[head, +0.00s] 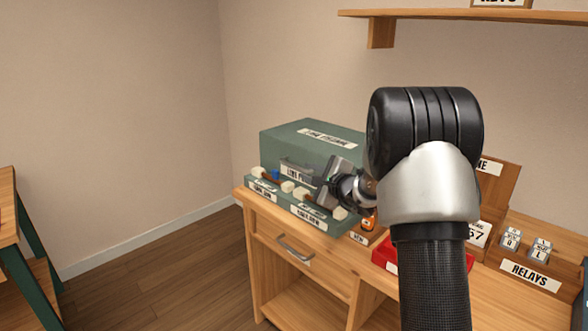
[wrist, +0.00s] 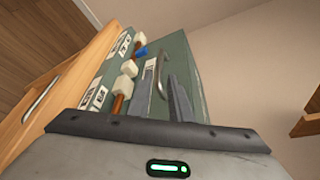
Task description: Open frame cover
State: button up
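The line frame is a grey-green box (head: 312,137) on the left end of the wooden desk. Its front cover, with a white label (head: 298,172), appears closed. In the wrist view a curved metal handle (wrist: 158,74) stands out from the cover. I see no clear contact with the handle. In the head view my gripper's body hides the right part of the cover.
White-capped pieces (head: 288,187) and a small blue piece (head: 276,174) sit on the ledge below the cover. A drawer handle (head: 294,249) is on the desk front. A red tray (head: 385,257) and relay blocks (head: 540,250) stand to the right. A shelf (head: 480,16) hangs above.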

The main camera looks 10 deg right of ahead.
aim_at(297, 167)
jog(key=x, duration=1)
jog(key=shift+w, duration=0.2)
grip_shut()
